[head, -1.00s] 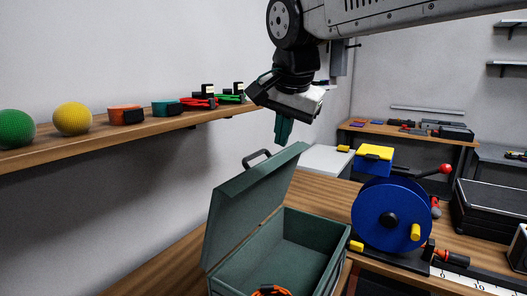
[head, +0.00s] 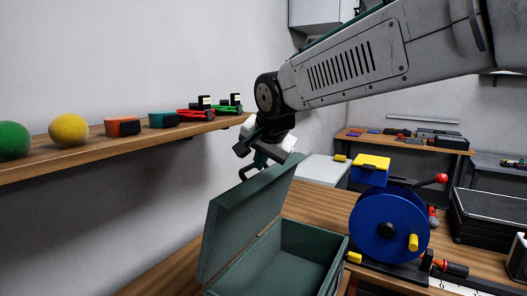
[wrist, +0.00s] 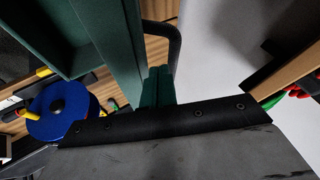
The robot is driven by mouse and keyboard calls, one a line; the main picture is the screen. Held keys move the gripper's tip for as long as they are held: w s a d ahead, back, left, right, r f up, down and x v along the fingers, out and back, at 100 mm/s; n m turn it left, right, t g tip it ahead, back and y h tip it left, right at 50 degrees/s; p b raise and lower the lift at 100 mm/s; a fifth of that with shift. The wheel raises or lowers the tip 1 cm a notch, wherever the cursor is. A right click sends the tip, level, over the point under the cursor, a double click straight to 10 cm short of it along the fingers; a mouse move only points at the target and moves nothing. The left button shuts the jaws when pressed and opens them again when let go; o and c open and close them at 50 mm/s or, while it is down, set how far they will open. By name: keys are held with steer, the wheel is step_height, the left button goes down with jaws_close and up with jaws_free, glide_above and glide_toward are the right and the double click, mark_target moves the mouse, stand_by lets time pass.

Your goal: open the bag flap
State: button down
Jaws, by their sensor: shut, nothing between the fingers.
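The dark green bag (head: 337,262) stands open on the wooden table. Its flap (head: 240,220) is raised and leans back toward the wall side; the flap also shows in the wrist view (wrist: 112,40). A black handle (head: 246,171) is on the flap's upper edge and shows as a dark loop in the wrist view (wrist: 176,45). My gripper (head: 262,159) is at the flap's top edge by the handle. Its teal fingers (wrist: 158,86) are shut together and empty. I cannot tell whether they touch the flap or handle.
A blue reel (head: 388,227) with a yellow knob stands right of the bag. A wall shelf (head: 100,149) on the left holds balls, tapes and cables, its end near my gripper. A black case (head: 490,218) lies at the far right.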

steer(key=shift+w+a+f, duration=0.1)
steer(key=shift+w+f, duration=0.1)
steer(key=shift+f, duration=0.05)
steer(key=w+a, duration=0.4)
steer(key=a, duration=0.4)
steer(key=shift+g+h, duration=0.3)
steer(key=shift+h, duration=0.1)
steer(key=shift+r, duration=0.1)
